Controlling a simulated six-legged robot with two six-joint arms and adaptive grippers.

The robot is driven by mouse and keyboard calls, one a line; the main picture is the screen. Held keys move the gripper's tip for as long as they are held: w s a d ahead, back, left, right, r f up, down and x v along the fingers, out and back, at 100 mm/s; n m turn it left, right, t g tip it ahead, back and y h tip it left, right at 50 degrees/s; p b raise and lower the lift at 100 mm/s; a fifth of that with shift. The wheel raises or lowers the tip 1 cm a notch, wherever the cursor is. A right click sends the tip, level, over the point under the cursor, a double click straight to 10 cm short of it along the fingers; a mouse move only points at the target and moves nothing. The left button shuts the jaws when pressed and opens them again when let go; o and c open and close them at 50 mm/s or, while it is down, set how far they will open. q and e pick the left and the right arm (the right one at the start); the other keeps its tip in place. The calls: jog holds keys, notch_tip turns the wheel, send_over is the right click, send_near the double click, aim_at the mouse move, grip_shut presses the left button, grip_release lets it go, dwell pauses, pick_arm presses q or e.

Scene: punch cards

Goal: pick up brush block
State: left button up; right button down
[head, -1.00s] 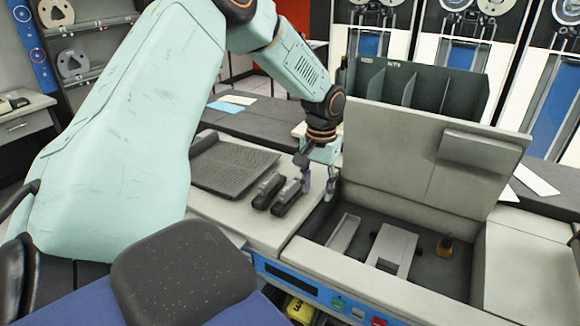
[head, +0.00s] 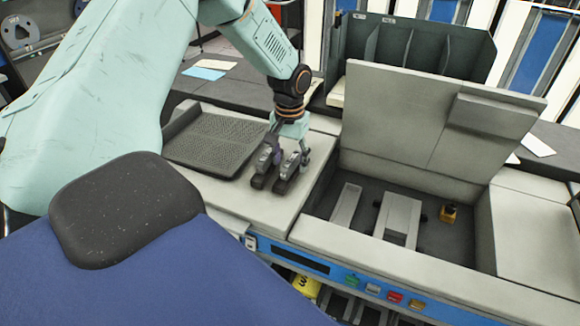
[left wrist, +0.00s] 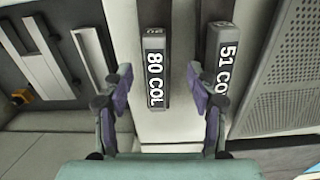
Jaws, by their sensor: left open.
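Two dark elongated blocks lie side by side on the grey machine top. In the left wrist view, the one with the white label "80 COL" (left wrist: 155,75) lies between my fingers; it is the right-hand block in the head view (head: 287,177). The other reads "51 CO", its end cut off (left wrist: 223,75), and is the left-hand block in the head view (head: 261,172). My left gripper (head: 291,153) points down over the 80 COL block with fingers apart (left wrist: 158,84). Its right finger in the wrist view is close to the 51 block. Contact cannot be told.
A perforated dark tray (head: 215,140) is left of the blocks. To the right is an open compartment with a raised lid (head: 400,120), holding pale metal parts (head: 398,218) and a small amber piece (head: 448,214). A dark divided rack (head: 410,45) stands behind.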

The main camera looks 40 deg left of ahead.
pick_arm(q)
jog(key=shift+s+d+f, duration=0.15)
jog(key=shift+f, duration=0.25)
jog(key=shift+s+d+f, duration=0.1)
jog(key=shift+f, duration=0.3)
jog(key=shift+w+f, duration=0.4)
jog(key=shift+s+r, duration=0.25)
jog(key=shift+s, duration=0.05)
jog(key=c, duration=0.7)
jog(key=shift+w+f, duration=0.1)
jog(key=shift+f, duration=0.05)
grip_shut()
